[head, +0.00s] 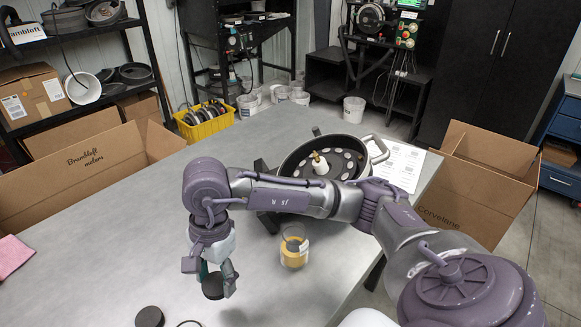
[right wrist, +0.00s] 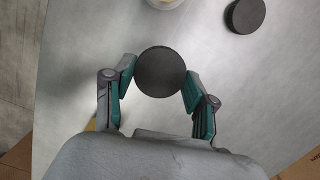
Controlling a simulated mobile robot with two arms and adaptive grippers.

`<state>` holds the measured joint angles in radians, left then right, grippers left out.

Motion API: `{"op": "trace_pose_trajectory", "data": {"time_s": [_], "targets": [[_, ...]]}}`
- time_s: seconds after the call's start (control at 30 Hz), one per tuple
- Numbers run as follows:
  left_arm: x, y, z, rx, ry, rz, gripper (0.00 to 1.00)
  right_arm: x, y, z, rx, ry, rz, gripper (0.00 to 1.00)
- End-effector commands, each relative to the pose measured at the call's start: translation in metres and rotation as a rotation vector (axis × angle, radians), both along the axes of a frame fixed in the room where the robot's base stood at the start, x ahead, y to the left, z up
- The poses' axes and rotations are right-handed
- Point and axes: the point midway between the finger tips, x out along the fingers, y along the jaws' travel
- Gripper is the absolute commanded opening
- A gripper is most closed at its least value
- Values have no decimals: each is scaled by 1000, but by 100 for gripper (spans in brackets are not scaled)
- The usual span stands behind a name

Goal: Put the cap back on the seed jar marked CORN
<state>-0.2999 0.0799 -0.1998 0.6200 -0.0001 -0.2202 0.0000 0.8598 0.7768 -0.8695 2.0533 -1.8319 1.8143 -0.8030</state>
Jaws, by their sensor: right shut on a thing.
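My right gripper (head: 214,284) is shut on a round black cap (head: 212,286), held between its two fingers. The cap also shows in the right wrist view (right wrist: 161,72), between the fingertips. A clear jar (head: 294,247) with yellow contents stands open on the table, right of the gripper in the head view. Its label is too small to read. A second black cap (head: 149,317) lies on the table, and shows in the right wrist view (right wrist: 246,15). A pale round rim (right wrist: 165,3) is cut off at that view's top edge. My left gripper is out of view.
A seed meter (head: 325,158) with a dark round housing sits at the table's far side, beside printed sheets (head: 400,165). Cardboard boxes stand left (head: 90,165) and right (head: 475,185) of the table. The table's left middle is clear.

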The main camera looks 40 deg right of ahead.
Motion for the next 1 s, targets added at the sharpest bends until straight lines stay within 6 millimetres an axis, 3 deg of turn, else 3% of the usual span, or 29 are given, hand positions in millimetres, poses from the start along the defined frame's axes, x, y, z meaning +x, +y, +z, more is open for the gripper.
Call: {"op": "trace_pose_trajectory", "data": {"time_s": [0.2, 0.43, 0.6, 1.0], "targets": [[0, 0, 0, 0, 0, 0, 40, -21, -9, 4, -1, -2, 646, 42], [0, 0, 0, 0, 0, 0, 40, -38, -16, 6, -1, -2, 1130, 42], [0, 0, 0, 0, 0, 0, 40, -42, -18, 7, -1, -2, 1262, 42], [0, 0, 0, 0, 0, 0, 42, -42, -18, 7, 0, -2, 1272, 42]]}}
